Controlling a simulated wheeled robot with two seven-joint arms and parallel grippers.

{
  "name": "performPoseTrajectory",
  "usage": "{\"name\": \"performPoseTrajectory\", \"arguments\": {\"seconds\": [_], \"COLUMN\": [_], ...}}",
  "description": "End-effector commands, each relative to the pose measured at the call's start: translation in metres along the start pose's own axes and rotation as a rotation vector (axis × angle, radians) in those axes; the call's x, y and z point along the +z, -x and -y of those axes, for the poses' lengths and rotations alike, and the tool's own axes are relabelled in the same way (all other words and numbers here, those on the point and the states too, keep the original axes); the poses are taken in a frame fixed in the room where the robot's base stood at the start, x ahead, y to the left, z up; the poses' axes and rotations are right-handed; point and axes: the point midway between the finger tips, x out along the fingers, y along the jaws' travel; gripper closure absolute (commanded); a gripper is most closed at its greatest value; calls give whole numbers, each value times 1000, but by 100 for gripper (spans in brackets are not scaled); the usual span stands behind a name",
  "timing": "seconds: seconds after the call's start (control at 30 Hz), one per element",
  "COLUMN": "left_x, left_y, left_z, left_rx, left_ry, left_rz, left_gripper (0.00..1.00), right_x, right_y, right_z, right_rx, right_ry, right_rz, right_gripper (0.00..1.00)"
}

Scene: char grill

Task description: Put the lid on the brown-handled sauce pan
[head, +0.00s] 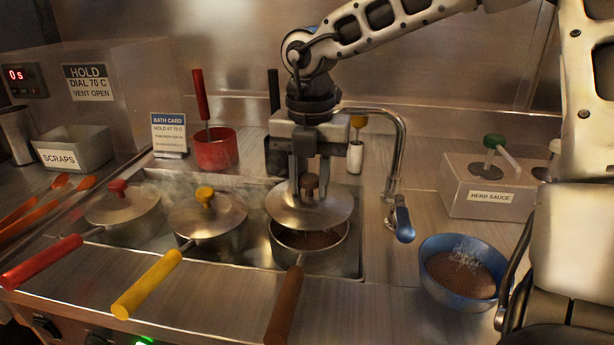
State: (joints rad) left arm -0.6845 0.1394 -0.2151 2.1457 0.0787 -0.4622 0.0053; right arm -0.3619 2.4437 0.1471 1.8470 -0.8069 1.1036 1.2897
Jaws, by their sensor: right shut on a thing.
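The brown-handled sauce pan (285,303) sits in the bath at the right of a row of pans, its handle pointing toward me. Brown contents (312,240) show inside its front part. My right gripper (310,178) points down above this pan and is shut on the brown knob of a metal lid (309,208). The lid is level and is held just above the pan's rim, with a gap at the front. Whether its back edge touches the rim is hidden. My left gripper is not in view.
A red-handled pan (40,262) and a yellow-handled pan (147,284), both lidded, stand to the left. A faucet (401,165) rises close to the right of the lid. A blue bowl (436,286) and herb sauce dispenser (487,186) stand further right.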

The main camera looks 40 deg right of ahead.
Motion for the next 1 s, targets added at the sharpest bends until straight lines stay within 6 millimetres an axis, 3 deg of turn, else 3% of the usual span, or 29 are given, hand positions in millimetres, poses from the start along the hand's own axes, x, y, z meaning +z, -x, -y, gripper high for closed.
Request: {"name": "performPoseTrajectory", "arguments": {"seconds": [0.5,0.93,0.97,1.0], "left_x": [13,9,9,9], "left_y": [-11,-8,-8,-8], "left_z": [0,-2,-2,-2], "left_rx": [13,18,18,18], "left_ry": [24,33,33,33], "left_rz": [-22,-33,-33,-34], "left_gripper": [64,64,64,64], "right_x": [0,0,0,0], "right_y": [-43,-45,-45,-45], "right_z": [0,0,0,0], "right_rx": [1,0,0,0], "right_ry": [0,0,0,0], "right_rz": [0,1,1,1], "right_gripper": [95,95,63,52]}}
